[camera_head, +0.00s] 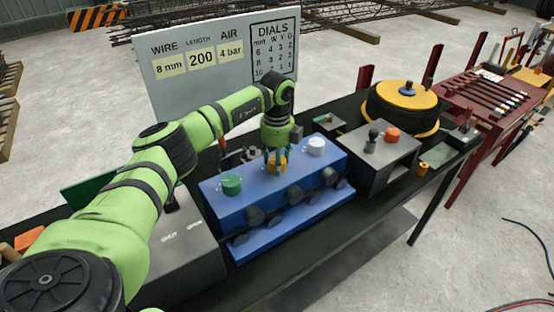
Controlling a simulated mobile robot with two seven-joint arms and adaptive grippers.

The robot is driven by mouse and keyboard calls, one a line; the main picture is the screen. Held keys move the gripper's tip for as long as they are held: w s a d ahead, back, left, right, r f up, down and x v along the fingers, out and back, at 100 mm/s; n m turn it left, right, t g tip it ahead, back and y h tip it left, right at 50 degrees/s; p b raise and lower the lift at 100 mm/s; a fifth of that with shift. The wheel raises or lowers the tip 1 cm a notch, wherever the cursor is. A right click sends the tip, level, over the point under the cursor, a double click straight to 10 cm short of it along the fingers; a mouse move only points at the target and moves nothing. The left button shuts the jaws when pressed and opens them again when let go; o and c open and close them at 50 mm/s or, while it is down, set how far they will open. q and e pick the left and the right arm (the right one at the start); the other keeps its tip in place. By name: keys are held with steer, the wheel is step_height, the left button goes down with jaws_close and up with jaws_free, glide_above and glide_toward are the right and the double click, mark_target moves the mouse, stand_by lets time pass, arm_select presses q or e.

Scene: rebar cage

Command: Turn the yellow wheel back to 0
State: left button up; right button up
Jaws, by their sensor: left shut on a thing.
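A blue control box (290,218) stands on the dark bench. On its top sit a green wheel (231,185) at the left, the yellow wheel (271,168) in the middle and a white wheel (316,146) at the right. My left gripper (276,158) comes down from above and is shut on the yellow wheel, hiding most of it. The number the yellow wheel points to cannot be read. My right gripper is not in view.
Several black knobs (296,194) line the box's front. A grey box (380,158) with black and orange knobs stands right of it, before a yellow-and-black reel (405,100). A sign board (222,58) stands behind.

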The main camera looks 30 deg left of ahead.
arm_select(q)
steer(key=shift+f, duration=0.1)
steer(key=o, duration=1.1)
steer(key=shift+o, duration=0.2)
steer(key=shift+r, duration=0.25)
step_height(320, 180, up, 12)
steer(key=shift+f, duration=0.2)
